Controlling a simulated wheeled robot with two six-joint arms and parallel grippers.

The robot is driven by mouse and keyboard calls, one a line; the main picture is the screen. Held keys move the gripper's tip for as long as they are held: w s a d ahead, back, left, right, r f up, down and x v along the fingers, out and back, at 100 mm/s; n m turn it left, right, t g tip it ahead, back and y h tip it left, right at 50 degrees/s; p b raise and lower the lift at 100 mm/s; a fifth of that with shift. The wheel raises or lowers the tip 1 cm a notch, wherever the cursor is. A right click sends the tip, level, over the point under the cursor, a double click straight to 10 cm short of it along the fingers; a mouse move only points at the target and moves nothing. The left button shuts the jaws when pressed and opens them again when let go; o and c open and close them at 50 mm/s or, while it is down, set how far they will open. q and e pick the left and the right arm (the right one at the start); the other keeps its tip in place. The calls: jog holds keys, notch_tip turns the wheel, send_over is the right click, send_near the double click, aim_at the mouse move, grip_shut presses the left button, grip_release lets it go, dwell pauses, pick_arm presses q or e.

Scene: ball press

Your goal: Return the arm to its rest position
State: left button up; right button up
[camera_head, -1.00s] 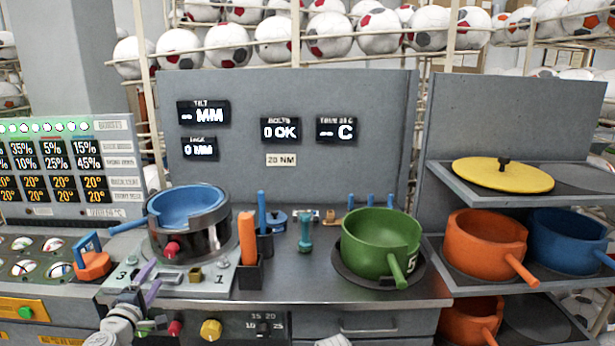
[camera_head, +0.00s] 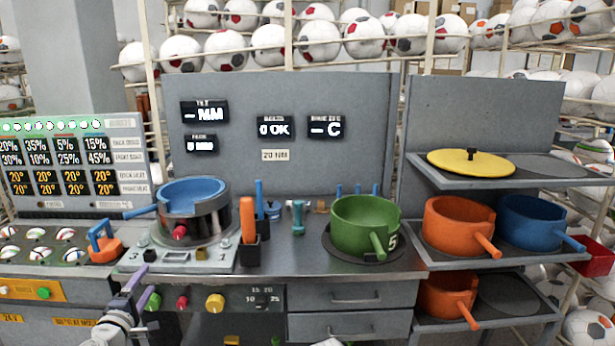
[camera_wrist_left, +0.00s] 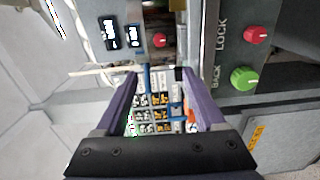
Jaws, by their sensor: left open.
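My left arm (camera_head: 118,322) comes in at the bottom left of the head view. Its left gripper (camera_head: 138,284) has purple fingers and is in front of the bench, near the left end of the control panel. In the left wrist view the two purple fingers (camera_wrist_left: 162,78) stand wide apart with nothing held between them. My right gripper is not seen.
The press holds a blue pot (camera_head: 190,192) in its metal ring. A green pot (camera_head: 362,225) sits on the bench. Control knobs, including a yellow knob (camera_head: 215,303), face the arm. Orange pots (camera_head: 458,226) and a blue pot (camera_head: 538,222) stand on right shelves.

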pick_arm(q)
jog(key=s+d+f+m+g+h+p, duration=0.1)
jog(key=d+f+m+g+h+p, duration=0.3)
jog(key=d, duration=0.6)
jog(key=s+d+m+g+h, duration=0.1)
jog(key=d+m+g, duration=0.3)
jog(key=d, duration=0.5)
jog(key=s+d+f+m+g+h+p, duration=0.1)
jog(key=d+f+m+g+h+p, duration=0.15)
jog(key=d+m, duration=0.55)
jog(key=s+d+f+m+g+y+p, duration=0.2)
jog(key=s+d+m+g+y, duration=0.1)
jog(key=s, duration=0.5)
jog(key=s+d+f+m+g+y+p, duration=0.2)
jog(key=s+d+g+y, duration=0.2)
jog(key=s, duration=0.5)
jog(key=shift+d+m+g+y+p, duration=0.25)
jog(key=shift+m+g+y+p, duration=0.15)
jog(key=shift+y, duration=0.35)
